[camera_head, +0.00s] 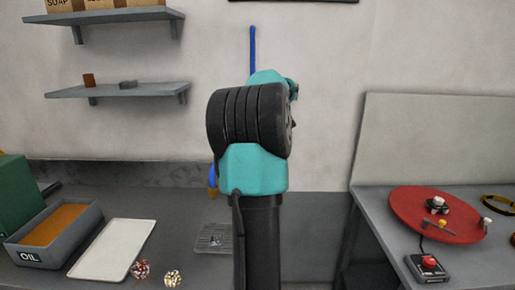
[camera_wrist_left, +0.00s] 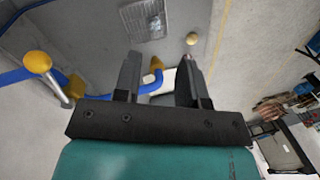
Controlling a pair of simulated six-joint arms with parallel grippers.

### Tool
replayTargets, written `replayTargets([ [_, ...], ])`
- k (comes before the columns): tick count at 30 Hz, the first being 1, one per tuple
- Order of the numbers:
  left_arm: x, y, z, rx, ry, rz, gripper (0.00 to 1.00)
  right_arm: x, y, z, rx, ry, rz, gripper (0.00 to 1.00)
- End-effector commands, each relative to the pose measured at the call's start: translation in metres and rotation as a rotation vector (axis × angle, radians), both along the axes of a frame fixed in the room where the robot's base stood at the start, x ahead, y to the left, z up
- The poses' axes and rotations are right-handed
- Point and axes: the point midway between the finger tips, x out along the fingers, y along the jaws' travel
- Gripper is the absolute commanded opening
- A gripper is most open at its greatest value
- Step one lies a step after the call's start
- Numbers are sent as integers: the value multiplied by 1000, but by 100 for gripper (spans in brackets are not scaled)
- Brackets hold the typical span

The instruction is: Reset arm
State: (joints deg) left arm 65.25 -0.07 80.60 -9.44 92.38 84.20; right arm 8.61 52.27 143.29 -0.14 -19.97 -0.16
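My left gripper (camera_wrist_left: 160,60) shows in the left wrist view with its two dark fingers apart and nothing between them. A blue bar with a yellow ball end (camera_wrist_left: 37,62) is beside it on the left; I cannot tell whether they touch. In the head view a teal and black arm of mine stands upright in the middle and hides part of the scene. No gripper fingers show there, and my right gripper is not seen. Small red-and-white (camera_head: 140,269) and gold (camera_head: 172,278) pieces lie on the left table, too small to identify.
The left table holds an oil bin (camera_head: 55,236), a white tray (camera_head: 112,249) and a mesh rack (camera_head: 213,238). The right table holds a red disc (camera_head: 412,222) with small parts, a red-button box (camera_head: 427,268) and a yellow ring (camera_head: 498,204). Wall shelves (camera_head: 118,90) hang left.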

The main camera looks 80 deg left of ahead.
Motion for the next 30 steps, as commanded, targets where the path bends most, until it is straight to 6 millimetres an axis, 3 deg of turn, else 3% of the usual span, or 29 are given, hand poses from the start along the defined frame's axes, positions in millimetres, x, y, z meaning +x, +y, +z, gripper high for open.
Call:
replayTargets([
  [20, 4, -4, -5, -2, -3, -15, 38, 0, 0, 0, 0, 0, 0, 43],
  [25, 33, 1, -41, -16, -32, -117, 38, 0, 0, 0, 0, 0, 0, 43],
  [30, 91, 0, -111, -39, -93, -326, 38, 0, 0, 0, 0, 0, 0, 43],
])
